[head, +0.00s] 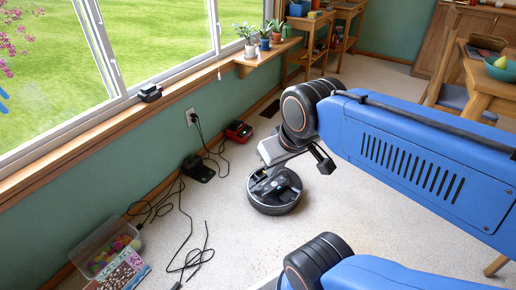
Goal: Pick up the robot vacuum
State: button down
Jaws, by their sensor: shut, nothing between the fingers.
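The robot vacuum (275,207) is a round, dark, low disc on the pale carpet near the middle of the head view. My gripper (270,186) hangs from the end of my blue arm, over the top of the vacuum. It is shut with nothing held. The dark fingers blend with the vacuum's dark top, so I cannot tell whether they touch it. Part of the vacuum's top is hidden behind my gripper.
A black dock-like device (198,169) and a red device (238,131) stand by the green wall. Loose black cables (190,258) lie left of the vacuum. A clear bin of coloured balls (105,247) stands at lower left. Carpet around the vacuum is mostly clear.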

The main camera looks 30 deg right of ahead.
aim_at(283, 199)
jog(key=i+j+z, duration=0.1)
jog(key=i+z, duration=0.25)
jog(key=i+j+z, duration=0.15)
jog(key=z, duration=0.2)
jog(key=i+j+z, duration=0.2)
jog(key=z, duration=0.15)
